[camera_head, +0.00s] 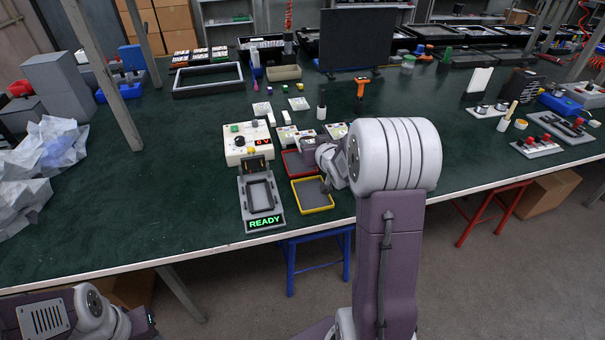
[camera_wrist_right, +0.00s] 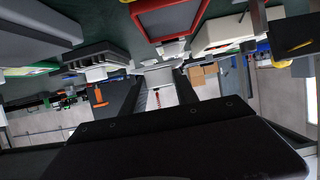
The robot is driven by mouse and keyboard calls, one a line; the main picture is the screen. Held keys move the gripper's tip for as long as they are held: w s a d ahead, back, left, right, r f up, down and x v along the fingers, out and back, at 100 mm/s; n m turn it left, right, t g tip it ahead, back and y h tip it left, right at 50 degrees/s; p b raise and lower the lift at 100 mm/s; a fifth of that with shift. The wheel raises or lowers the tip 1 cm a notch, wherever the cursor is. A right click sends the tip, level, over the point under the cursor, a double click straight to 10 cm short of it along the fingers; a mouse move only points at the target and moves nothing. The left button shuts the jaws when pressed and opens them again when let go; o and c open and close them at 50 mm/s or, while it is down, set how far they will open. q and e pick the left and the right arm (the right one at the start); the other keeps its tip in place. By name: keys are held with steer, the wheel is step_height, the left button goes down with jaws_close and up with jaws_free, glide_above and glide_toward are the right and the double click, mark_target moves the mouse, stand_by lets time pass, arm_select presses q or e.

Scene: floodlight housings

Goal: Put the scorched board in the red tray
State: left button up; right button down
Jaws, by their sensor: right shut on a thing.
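The red tray (camera_head: 291,163) lies near the table's front, behind the yellow tray. It also shows at the top of the right wrist view (camera_wrist_right: 168,36). My right gripper (camera_head: 308,145) is low over the red tray's right back part and hides some of it. In the right wrist view its dark fingers (camera_wrist_right: 158,66) close on a small pale piece that looks like a board. I cannot make out scorch marks, or whether it touches the tray. My left arm shows at the lower left, but its fingers are out of view.
The yellow-rimmed tray (camera_head: 312,195) is in front of the red one. A grey fixture (camera_head: 277,204) reading READY and a white meter box (camera_head: 236,157) stand to the left. Small pale boards (camera_head: 299,103) lie behind. The table's left middle is clear.

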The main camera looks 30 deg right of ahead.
mark_target(303, 174)
steer(key=a+f, duration=0.1)
steer(key=s+a+f, duration=0.1)
steer(key=a, duration=0.1)
steer(key=shift+a+f+b, duration=0.1)
steer(key=shift+a+b, duration=0.2)
steer(key=shift+b, duration=0.05)
step_height(303, 174, down, 4)
steer(key=shift+r+b, duration=0.1)
steer(key=shift+b, duration=0.8)
steer(key=shift+w+f, duration=0.1)
steer(key=shift+f, duration=0.1)
steer(key=shift+r, duration=0.1)
steer(key=c, duration=0.9)
jaws_free()
steer(key=shift+c, duration=0.2)
